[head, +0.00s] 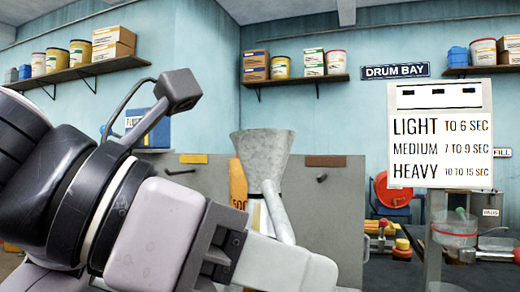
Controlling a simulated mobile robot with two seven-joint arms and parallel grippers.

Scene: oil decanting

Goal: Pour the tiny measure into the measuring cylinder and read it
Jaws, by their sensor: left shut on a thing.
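My left gripper (342,288) reaches in from the left along the bottom edge. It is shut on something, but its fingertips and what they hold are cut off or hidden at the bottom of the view. A grey metal vessel with a flared mouth (261,155) and a pale slanting tube (278,212) shows behind the gripper; its lower part is hidden. I cannot make out the tiny measure or the measuring cylinder with certainty. My right gripper is not in view.
A yellow container marked 500 (238,185) is partly hidden behind the metal vessel. A card (438,180) listing light, medium and heavy times is at the right, above a clear cup (455,238). A red reel (392,192) and tools are on the dark bench behind.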

